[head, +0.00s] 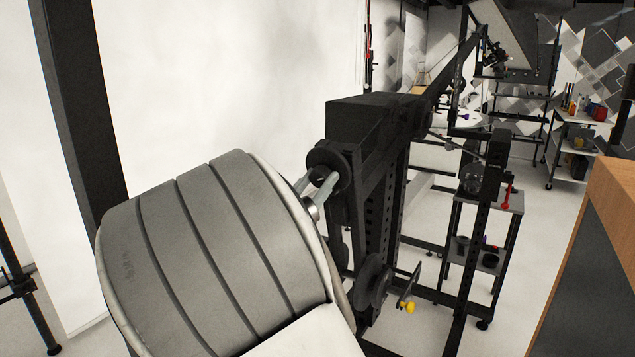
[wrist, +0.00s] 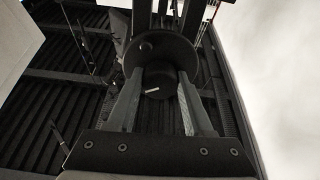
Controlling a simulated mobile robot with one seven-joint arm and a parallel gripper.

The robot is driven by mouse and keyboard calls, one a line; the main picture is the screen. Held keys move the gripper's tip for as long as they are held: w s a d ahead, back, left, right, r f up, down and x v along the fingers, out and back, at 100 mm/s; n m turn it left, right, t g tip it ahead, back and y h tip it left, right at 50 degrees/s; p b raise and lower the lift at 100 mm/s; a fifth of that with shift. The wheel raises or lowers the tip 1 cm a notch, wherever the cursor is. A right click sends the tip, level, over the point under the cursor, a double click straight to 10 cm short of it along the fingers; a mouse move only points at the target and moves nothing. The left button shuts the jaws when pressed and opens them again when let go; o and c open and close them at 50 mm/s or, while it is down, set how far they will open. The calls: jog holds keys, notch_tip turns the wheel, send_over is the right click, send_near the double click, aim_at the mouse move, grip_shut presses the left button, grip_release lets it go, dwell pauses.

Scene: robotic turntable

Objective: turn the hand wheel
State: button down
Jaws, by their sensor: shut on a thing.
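A dark round hand wheel (head: 328,158) sits on the side of a tall black machine frame. In the wrist view, its disc (wrist: 160,46) and a darker round hub with a small pale mark face me. My gripper (head: 322,184) is at the wheel. In the wrist view, my gripper (wrist: 158,76) has one finger on each side of the hub and is shut on it. My grey arm hides the near part of the frame in the head view.
A second dark wheel (head: 373,282) with a yellow-knobbed crank (head: 409,307) is lower on the black frame (head: 385,150). A black shelf cart (head: 490,205) stands to the right. A wooden-edged cabinet (head: 610,195) is at the far right. A pale wall (head: 230,80) fills the left.

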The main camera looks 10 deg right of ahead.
jog(key=shift+f+m+b, duration=0.15)
jog(key=shift+m+b, duration=0.2)
jog(key=shift+m, duration=0.05)
jog(key=m+b, duration=0.2)
jog(key=m, duration=0.1)
jog(key=shift+f+g+h+b, duration=0.15)
jog(key=shift+g+h+b, duration=0.15)
jog(key=m+b, duration=0.2)
jog(key=m, duration=0.1)
jog(key=shift+g+h+b, duration=0.3)
jog(key=shift+b, duration=0.05)
jog(key=m+b, duration=0.2)
jog(key=m+g+b, duration=0.1)
jog(key=m+b, duration=0.1)
jog(key=m, duration=0.1)
jog(key=shift+a+r, duration=0.15)
jog(key=shift+r, duration=0.05)
jog(key=shift+w+m+b, duration=0.1)
jog(key=shift+m+b, duration=0.2)
jog(key=shift+m, duration=0.1)
jog(key=shift+c, duration=1.5)
grip_release()
jog(key=shift+r, duration=0.1)
jog(key=shift+a, duration=0.1)
